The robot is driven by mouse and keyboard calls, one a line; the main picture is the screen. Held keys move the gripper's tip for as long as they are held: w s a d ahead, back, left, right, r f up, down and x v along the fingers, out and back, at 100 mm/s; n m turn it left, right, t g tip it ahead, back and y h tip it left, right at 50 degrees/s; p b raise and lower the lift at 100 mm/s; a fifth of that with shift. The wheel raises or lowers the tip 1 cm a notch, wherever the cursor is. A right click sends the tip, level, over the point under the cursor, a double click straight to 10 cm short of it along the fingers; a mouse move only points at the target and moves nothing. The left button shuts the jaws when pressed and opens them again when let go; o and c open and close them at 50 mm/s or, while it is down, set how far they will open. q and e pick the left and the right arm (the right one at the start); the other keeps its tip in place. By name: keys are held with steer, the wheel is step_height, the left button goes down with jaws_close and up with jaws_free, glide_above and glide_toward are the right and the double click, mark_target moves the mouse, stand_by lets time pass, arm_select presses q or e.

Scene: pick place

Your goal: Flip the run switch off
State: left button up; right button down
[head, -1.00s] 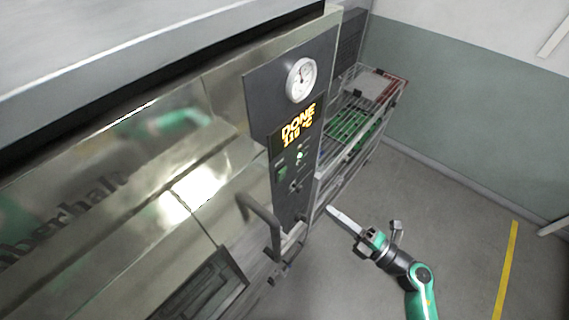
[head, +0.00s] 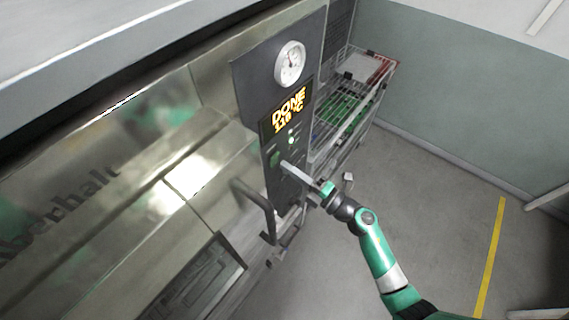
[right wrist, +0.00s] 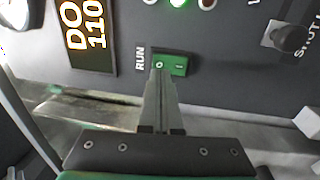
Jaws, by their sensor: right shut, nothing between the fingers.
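The run switch (right wrist: 180,66) is a green rocker marked O and I, beside the word RUN on the dark control panel (right wrist: 225,85). In the head view the switch (head: 274,158) is a small green patch below the display. My right gripper (head: 285,164) is shut and empty, its fingertips at the panel close to the switch. In the right wrist view the closed fingertips (right wrist: 160,72) overlap the O end of the rocker. I cannot tell whether they touch it. My left gripper is out of view.
The display (head: 289,110) reads DONE and 110 °C, with a gauge (head: 290,63) above. A black knob (right wrist: 290,38) is right of the switch in the right wrist view. A door handle (head: 258,205) sticks out below the panel. A wire cart (head: 345,105) stands behind. Floor at right is clear.

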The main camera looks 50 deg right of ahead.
mark_target(275, 160)
steer(key=shift+w+a+r, duration=0.1)
steer(key=shift+w, duration=0.85)
steer(key=shift+w+r, duration=0.1)
steer(key=shift+r, duration=0.1)
steer(key=shift+f, duration=0.15)
steer(key=shift+p, duration=0.35)
